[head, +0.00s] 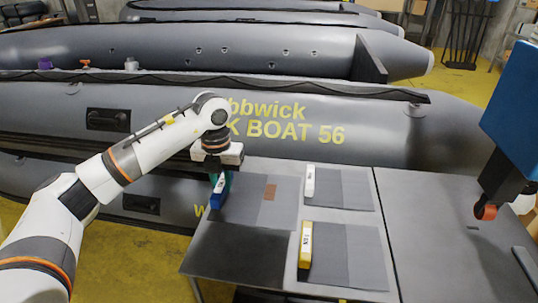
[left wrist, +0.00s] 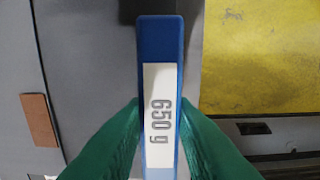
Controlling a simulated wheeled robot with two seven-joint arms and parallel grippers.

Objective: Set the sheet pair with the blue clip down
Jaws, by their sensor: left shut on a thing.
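My left gripper (head: 218,180) has green fingers and is shut on the blue clip (head: 216,200). In the left wrist view, the blue clip (left wrist: 160,40) has a white label reading "650 g" between the fingertips (left wrist: 160,125). The clip is at the left edge of a grey sheet pair (head: 240,210) with a brown patch (head: 270,192). The patch also shows in the left wrist view (left wrist: 40,120). The pair is over the left part of the grey table (head: 345,280), its upper left corner past the table edge. I cannot tell whether it touches the table. My right gripper is out of view.
A sheet pair with a white clip (head: 310,181) and one with a yellow clip (head: 305,245) lie to the right on the table. A dark area (head: 235,250) is in front of the held pair. Grey inflatable boats (head: 300,130) stand behind. A blue device (head: 514,110) is at right.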

